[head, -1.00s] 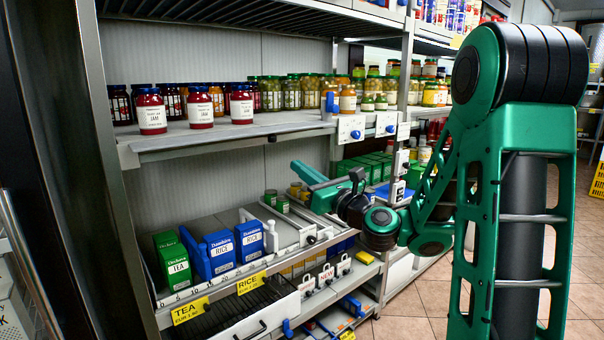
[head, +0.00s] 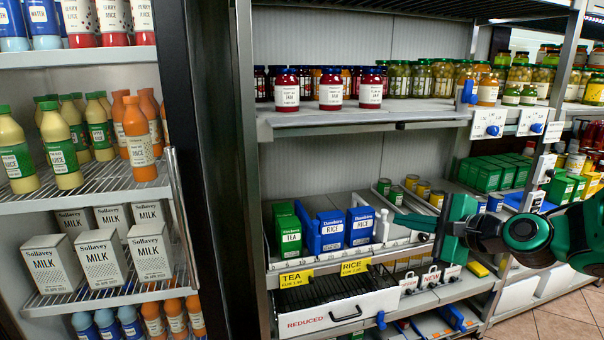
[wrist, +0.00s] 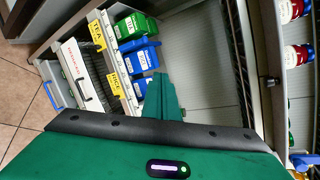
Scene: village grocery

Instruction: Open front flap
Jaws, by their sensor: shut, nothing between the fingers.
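A white-fronted bin marked REDUCED (head: 345,312) sits at the lower front of the shelf, with a black bar handle (head: 345,314) and a dark ribbed top. It also shows tilted in the wrist view, where the REDUCED front (wrist: 75,62) is at the upper left. It is the likeliest front flap, but I cannot tell whether it hinges. My gripper (head: 408,220) is shut and empty, at the height of the tea and rice shelf, above and right of the bin. In the wrist view its green fingers (wrist: 163,92) point toward the rice boxes, apart from the handle.
Green tea (head: 289,237) and blue rice boxes (head: 332,232) stand on the shelf above the bin. TEA (head: 296,279) and RICE tags (head: 355,267) hang along its edge. A jar shelf (head: 300,118) is above. An open fridge (head: 90,195) with bottles and milk stands left.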

